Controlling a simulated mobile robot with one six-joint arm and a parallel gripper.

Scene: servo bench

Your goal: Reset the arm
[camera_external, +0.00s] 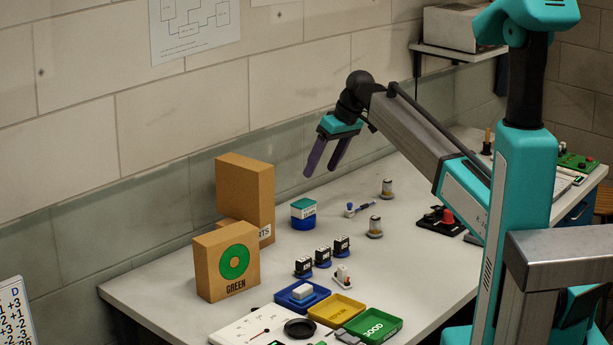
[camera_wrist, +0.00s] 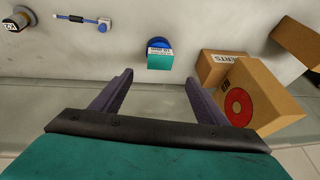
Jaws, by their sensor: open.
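My gripper (camera_external: 327,159) is raised above the back part of the white bench (camera_external: 160,285), near the wall. Its two dark purple fingers are spread apart with nothing between them. In the wrist view my gripper (camera_wrist: 158,88) also shows open and empty. A blue and teal tub (camera_external: 303,214) stands on the bench below and to the left of the fingers; the tub shows beyond the fingertips in the wrist view (camera_wrist: 160,54). My arm reaches out to the left from its teal column.
A cardboard box with a green disc (camera_external: 226,262) and a taller carton (camera_external: 245,190) stand at the left. Several black servos (camera_external: 323,256) sit mid-bench. Blue (camera_external: 280,297), yellow (camera_external: 352,312) and green (camera_external: 390,325) trays lie at the front. The wall is close behind my gripper.

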